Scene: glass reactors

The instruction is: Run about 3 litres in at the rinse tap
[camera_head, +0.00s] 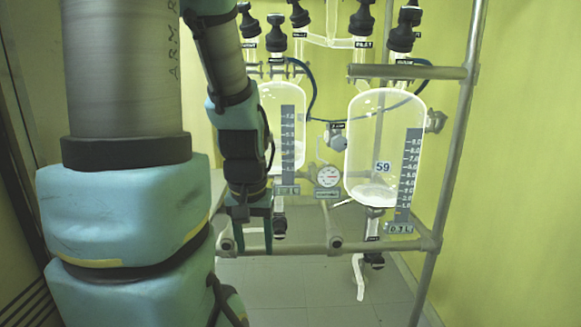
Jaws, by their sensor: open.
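A clear glass vessel (372,130) marked 59 hangs in the frame at right, with a little pale content at its bottom. Its scale strip (411,165) stands beside it; the readout (399,229) below seems to read 0.3 L. A second glass vessel (287,105) is at left, partly hidden by my arm. Black-knobbed taps sit above the vessels, among them one at the upper middle (362,18) and one at right (404,36). Their labels are too small to tell which is the rinse tap. My gripper (254,238) is open, pointing down left of the vessels, and appears empty.
Metal frame bars surround the vessels: a right upright (461,120), an upper rail (408,72) and a lower rail (300,248). A drain valve (373,238) hangs under the right vessel. The floor at lower right is clear.

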